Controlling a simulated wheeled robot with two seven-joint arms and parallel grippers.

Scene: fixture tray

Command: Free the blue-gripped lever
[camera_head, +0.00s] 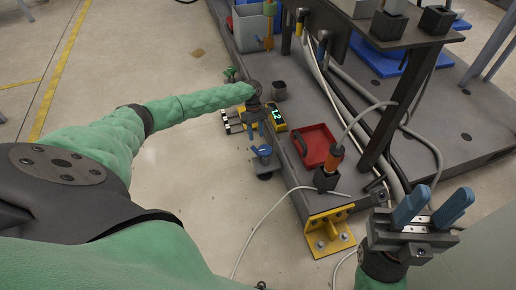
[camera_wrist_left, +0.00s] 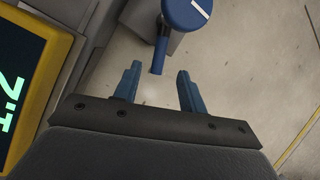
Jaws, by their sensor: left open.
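The blue-gripped lever (camera_head: 262,150) sits on a grey clamp-like fixture at the near left edge of the dark bench. In the left wrist view it has a round blue head with a white stripe (camera_wrist_left: 187,14) and a narrow blue grip (camera_wrist_left: 160,50) pointing toward my fingers. My left gripper (camera_head: 256,129) is open just above the lever in the head view. In the left wrist view my left fingers (camera_wrist_left: 159,75) stand apart, with the grip's end between or just beyond the tips; contact cannot be told. My right gripper (camera_head: 432,208) is open and empty at the right.
A yellow box with a green display (camera_head: 276,117) stands beside my left gripper. A red tray (camera_head: 316,146), an orange-topped plug (camera_head: 333,160) with a grey cable, and a yellow bracket (camera_head: 330,232) line the bench edge. A dark post and cables rise behind. Floor left of the bench is clear.

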